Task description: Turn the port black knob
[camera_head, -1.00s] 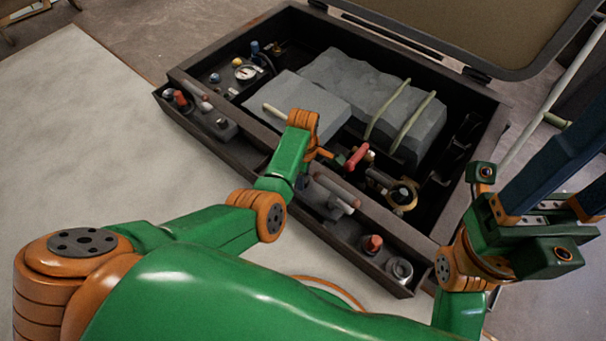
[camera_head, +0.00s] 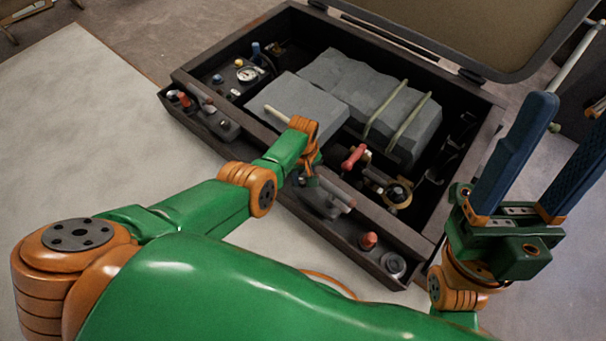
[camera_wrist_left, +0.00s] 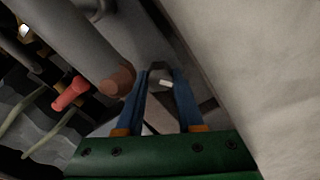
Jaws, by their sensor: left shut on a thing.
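The black knob (camera_wrist_left: 160,73), dark with a white mark, sits on the grey panel in the left wrist view. The two blue fingers of my left gripper (camera_wrist_left: 160,80) are on either side of it, shut on it. In the head view my left gripper (camera_head: 308,178) points down at the front ledge of the case, and its own wrist hides most of the knob. My right gripper (camera_head: 574,108) is held up at the right, its blue fingers spread apart and empty, away from the case.
The dark open case (camera_head: 270,132) holds grey blocks (camera_head: 355,85). A grey lever (camera_head: 335,192) lies close beside my left gripper. A red handle (camera_head: 353,158), an orange-red knob (camera_head: 368,240) and a gauge (camera_head: 247,74) are nearby. The pale table (camera_head: 80,120) at left is clear.

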